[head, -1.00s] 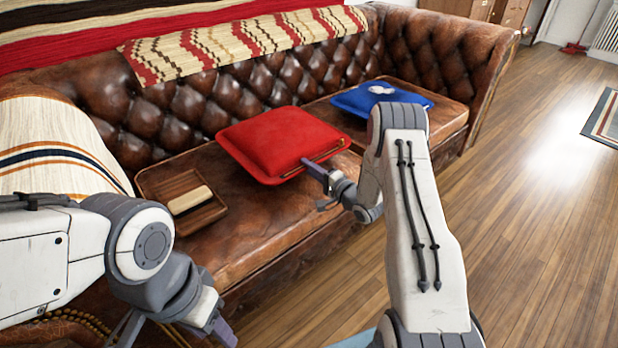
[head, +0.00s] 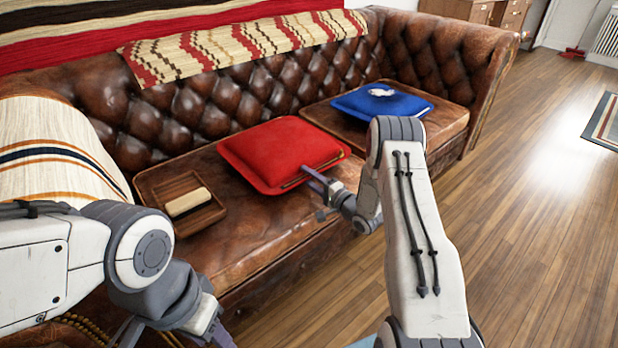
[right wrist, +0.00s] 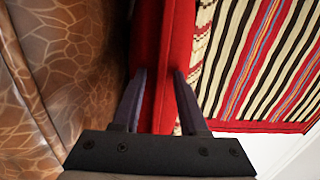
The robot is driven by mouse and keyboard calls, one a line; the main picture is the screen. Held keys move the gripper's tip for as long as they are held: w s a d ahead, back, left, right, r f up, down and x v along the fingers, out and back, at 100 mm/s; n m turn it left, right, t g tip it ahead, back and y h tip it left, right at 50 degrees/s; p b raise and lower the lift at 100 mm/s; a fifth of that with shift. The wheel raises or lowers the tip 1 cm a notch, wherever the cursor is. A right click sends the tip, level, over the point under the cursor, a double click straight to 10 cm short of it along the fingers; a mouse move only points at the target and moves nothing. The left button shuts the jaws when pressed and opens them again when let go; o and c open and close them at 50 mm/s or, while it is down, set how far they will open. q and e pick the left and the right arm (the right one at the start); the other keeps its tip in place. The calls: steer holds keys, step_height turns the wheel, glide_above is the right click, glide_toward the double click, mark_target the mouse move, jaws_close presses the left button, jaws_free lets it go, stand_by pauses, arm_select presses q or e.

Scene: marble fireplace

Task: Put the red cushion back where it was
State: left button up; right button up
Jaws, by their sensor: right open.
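The red cushion (head: 278,150) lies on the brown leather sofa seat (head: 245,235), between the wooden tray and the blue cushion. My right gripper (head: 312,177) is at the cushion's front right edge. In the right wrist view, the open fingers of that gripper (right wrist: 157,78) stand on either side of the red cushion's edge (right wrist: 165,50). Small gaps seem to show there, but contact is hard to judge. My left gripper (head: 178,337) is low at the bottom left, partly cut off by the frame, and its jaws are unclear.
A wooden tray (head: 153,186) with a brush (head: 188,202) sits left of the red cushion. A blue cushion (head: 400,104) with a pale item on it lies to the right. A striped throw (head: 240,45) hangs over the backrest.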

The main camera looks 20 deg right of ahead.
steer(key=shift+s+d+r, duration=0.1)
steer(key=shift+s+r, duration=0.05)
steer(key=shift+r, duration=0.05)
steer(key=p+v, duration=0.3)
steer(key=v, duration=0.9)
steer(key=w+a+r+n+g+h, duration=0.1)
steer(key=w+a+r+n+g, duration=0.15)
steer(key=a+n, duration=0.2)
steer(key=w+a+r+n+g+h, duration=0.1)
steer(key=w+a+n+g, duration=0.15)
steer(key=w+a, duration=0.2)
steer(key=s+a+r+n+g+h, duration=0.2)
steer(key=s+a+r+n+g, duration=0.35)
steer(key=a, duration=0.45)
steer(key=s+a+r+n+g, duration=0.2)
steer(key=s, duration=0.9)
steer(key=s+a+r+n+g+h, duration=0.1)
steer(key=s+a+r+n+g, duration=0.1)
steer(key=s, duration=0.9)
steer(key=s+a+r+n+g, duration=0.2)
steer(key=s+r+n, duration=0.1)
steer(key=s, duration=0.8)
steer(key=shift+s+a+r+n+h, duration=0.3)
steer(key=shift+r+n+h, duration=0.1)
steer(key=shift+n, duration=0.25)
step_height(320, 180, up, 35)
steer(key=p, duration=3.5)
